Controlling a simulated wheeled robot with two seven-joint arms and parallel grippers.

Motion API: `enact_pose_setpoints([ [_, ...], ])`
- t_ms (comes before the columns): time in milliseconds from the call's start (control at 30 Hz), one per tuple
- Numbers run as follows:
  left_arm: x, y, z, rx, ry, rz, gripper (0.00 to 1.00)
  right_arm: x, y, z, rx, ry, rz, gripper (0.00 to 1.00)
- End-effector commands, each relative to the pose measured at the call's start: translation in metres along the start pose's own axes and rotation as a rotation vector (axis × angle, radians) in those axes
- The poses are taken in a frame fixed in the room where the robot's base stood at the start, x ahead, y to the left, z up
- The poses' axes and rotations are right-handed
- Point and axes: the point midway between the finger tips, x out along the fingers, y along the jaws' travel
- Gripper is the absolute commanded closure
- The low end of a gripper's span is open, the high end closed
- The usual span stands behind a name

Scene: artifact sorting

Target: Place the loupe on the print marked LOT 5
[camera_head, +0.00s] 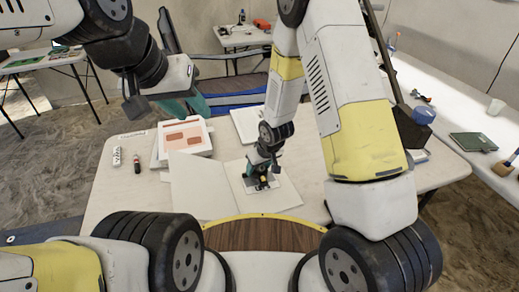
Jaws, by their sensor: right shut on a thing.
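My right gripper (262,178) is low over the right-hand white sheet (287,198) on the table. It is shut on a small dark thing with a touch of yellow, which I take to be the loupe (262,185); the gripper hides much of it. A small grey print (250,188) shows partly beneath it. I cannot tell whether the loupe touches the print, and no LOT marking is legible. My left gripper (163,107) is raised over the table's far left part, apparently open and empty.
Another white sheet (200,190) lies left of the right gripper. A side bench (455,110) holds tools.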

Motion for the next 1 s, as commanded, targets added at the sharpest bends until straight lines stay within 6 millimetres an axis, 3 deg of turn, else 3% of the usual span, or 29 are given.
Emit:
enact_pose_setpoints([
  [33, 0.000, 0.000, 0.000, 0.000, 0.000, 0.000, 0.64, 0.002, 0.000, 0.001, 0.000, -0.001, 0.000, 0.85],
  [67, 0.000, 0.000, 0.000, 0.000, 0.000, 0.000, 0.64, 0.002, 0.000, 0.001, 0.000, 0.000, 0.000, 0.40],
  [167, 0.000, 0.000, 0.000, 0.000, 0.000, 0.000, 0.64, 0.002, 0.000, 0.001, 0.000, 0.000, 0.000, 0.20],
  [567, 0.000, 0.000, 0.000, 0.000, 0.000, 0.000, 0.64, -0.003, 0.000, -0.001, 0.001, 0.001, 0.000, 0.20],
  [767, 0.000, 0.000, 0.000, 0.000, 0.000, 0.000, 0.64, -0.033, 0.000, -0.002, 0.001, 0.004, 0.000, 0.20],
  [1000, 0.000, 0.000, 0.000, 0.000, 0.000, 0.000, 0.64, -0.082, 0.000, -0.002, 0.001, 0.005, 0.001, 0.20],
])
